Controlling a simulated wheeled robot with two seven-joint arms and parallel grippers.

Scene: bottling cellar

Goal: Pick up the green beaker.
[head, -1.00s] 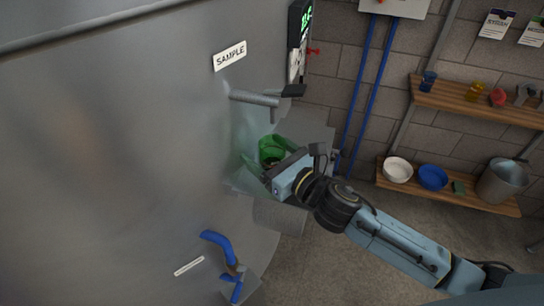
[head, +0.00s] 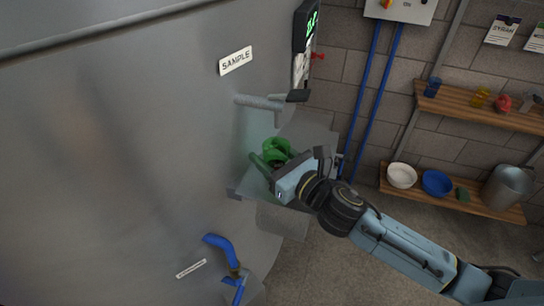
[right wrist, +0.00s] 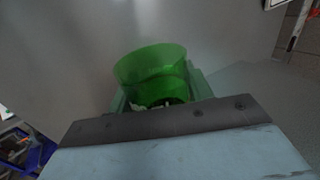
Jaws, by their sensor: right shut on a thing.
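The green beaker (head: 275,148) is see-through and stands out beside the big steel tank, below the sample tap (head: 262,102). My right gripper (head: 277,167) is shut on it, and the gripper body hides the beaker's lower part. In the right wrist view the beaker (right wrist: 152,75) shows its open rim and sits between the fingers (right wrist: 160,93). A grey ledge (head: 240,190) on the tank lies just under the gripper. I cannot tell whether the beaker touches it. My left gripper is not in view.
The steel tank (head: 110,150) fills the left side. A blue-handled valve (head: 220,245) juts out lower down. Wall shelves (head: 480,108) at the right hold cups, a white bowl (head: 401,175), a blue bowl (head: 436,183) and a metal bucket (head: 507,186). Open floor lies below.

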